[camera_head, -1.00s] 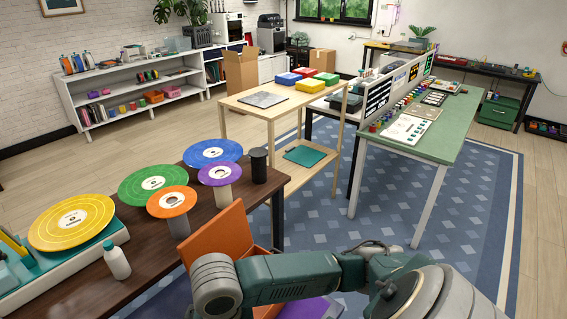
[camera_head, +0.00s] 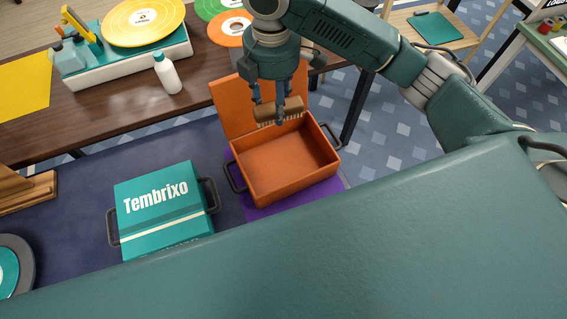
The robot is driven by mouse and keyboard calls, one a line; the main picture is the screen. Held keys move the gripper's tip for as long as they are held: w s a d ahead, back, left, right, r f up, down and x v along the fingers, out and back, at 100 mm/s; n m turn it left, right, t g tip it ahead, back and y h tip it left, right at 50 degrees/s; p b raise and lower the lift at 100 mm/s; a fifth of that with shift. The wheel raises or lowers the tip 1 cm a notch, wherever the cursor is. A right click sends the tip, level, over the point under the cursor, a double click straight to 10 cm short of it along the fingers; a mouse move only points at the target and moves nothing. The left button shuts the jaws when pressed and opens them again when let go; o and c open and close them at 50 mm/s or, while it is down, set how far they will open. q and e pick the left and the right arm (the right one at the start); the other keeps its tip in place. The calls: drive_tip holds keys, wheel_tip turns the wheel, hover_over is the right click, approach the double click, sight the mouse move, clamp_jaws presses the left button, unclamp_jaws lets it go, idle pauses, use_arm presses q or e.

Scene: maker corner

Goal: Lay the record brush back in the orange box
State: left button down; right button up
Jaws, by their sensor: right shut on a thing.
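The orange box (camera_head: 285,165) stands with its lid (camera_head: 238,103) raised at the back, on a purple mat (camera_head: 262,211). The part of its inside that shows is bare. My right gripper (camera_head: 270,112) points down above the rear part of the box. It is shut on the record brush (camera_head: 287,110), a brown block with pale bristles along its lower side. The brush is level with the raised lid, in front of it, and seems to be above the box floor. My left gripper is not in view.
A teal box marked Tembrixo (camera_head: 165,210) with dark handles sits left of the orange box. Behind are a white bottle (camera_head: 167,75) and a teal record player with a yellow record (camera_head: 143,20) on the brown table. My own arm covers the lower right.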

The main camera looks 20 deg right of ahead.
drive_tip(key=shift+w+a+f+n, duration=0.1)
drive_tip(key=shift+w+n, duration=0.05)
drive_tip(key=shift+n, duration=0.15)
wheel_tip(320, 180, down, 20)
drive_tip(key=shift+r+p, duration=0.2)
drive_tip(key=shift+p, duration=0.35)
drive_tip(key=o, duration=0.6)
drive_tip(key=shift+f, duration=0.1)
drive_tip(key=o, duration=0.4)
drive_tip(key=shift+o, duration=0.2)
wheel_tip(320, 180, up, 12)
drive_tip(key=shift+b, duration=0.3)
